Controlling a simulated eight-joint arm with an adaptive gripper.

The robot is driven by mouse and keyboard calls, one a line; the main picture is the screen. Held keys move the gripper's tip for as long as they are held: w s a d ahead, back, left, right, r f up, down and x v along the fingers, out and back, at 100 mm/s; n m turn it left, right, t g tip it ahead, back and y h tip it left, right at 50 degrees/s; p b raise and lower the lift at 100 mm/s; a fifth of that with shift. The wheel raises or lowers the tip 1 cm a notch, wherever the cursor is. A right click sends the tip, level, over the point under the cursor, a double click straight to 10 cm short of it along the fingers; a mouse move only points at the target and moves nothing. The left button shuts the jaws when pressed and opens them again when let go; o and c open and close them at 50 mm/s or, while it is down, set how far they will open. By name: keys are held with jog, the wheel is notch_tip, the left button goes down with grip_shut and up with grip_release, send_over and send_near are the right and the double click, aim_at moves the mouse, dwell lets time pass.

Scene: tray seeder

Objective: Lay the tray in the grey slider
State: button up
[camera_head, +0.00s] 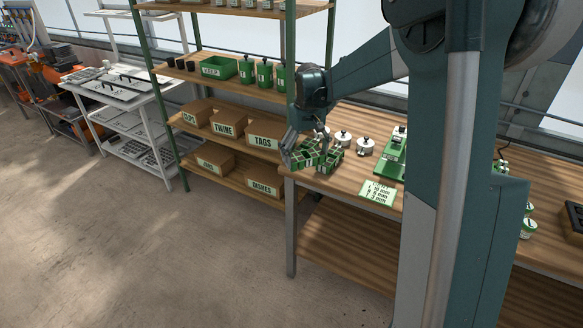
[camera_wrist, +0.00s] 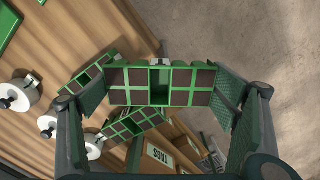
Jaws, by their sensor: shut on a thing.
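My gripper (camera_wrist: 160,88) is shut on a small green tray (camera_wrist: 190,89) with dark-filled cells, one pad at each end. One middle cell shows as an empty green pocket. In the head view my gripper (camera_head: 305,141) is at the bench's left end, holding the tray (camera_head: 303,157) there. Two similar green trays lie on the bench near it, one at upper left (camera_wrist: 83,76) and one below (camera_wrist: 137,124) in the wrist view. I cannot pick out the grey slider clearly; a green-based machine (camera_head: 392,158) stands farther right on the bench, partly hidden by my arm.
Several white round pots with black knobs (camera_head: 364,147) stand behind the trays. A green-white sign (camera_head: 378,192) lies near the front edge. A green shelf rack (camera_head: 230,145) with cardboard boxes stands left of the bench. Open floor lies in front.

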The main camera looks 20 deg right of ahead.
jog(key=w+d+r+n+p, duration=0.1)
jog(key=d+r+p, duration=0.3)
jog(key=d, duration=0.6)
jog(key=w+d+r+n+p, duration=0.1)
jog(key=d+r+n+p, duration=0.15)
jog(key=d+r, duration=0.55)
jog(key=shift+n, duration=0.95)
jog(key=s+d+f+p, duration=0.1)
jog(key=d+p, duration=0.1)
jog(key=d, duration=0.3)
jog(key=s+d+f+p, duration=0.1)
jog(key=d+p, duration=0.2)
jog(key=d, duration=0.2)
jog(key=s+d+p, duration=0.2)
jog(key=d+p, duration=0.1)
jog(key=d, duration=0.2)
jog(key=shift+d+f, duration=0.3)
jog(key=shift+f, duration=0.1)
jog(key=s+d+f+n+p, duration=0.2)
jog(key=s+d+p, duration=0.4)
jog(key=d, duration=0.4)
jog(key=shift+s+d+f, duration=0.25)
jog(key=shift+s+f, duration=0.2)
jog(key=shift+f, duration=0.25)
jog(key=shift+f, duration=0.25)
jog(key=shift+f+b, duration=0.7)
jog(key=shift+f, duration=2.65)
jog(key=shift+f+b, duration=0.8)
jog(key=shift+f, duration=0.25)
jog(key=shift+f, duration=0.1)
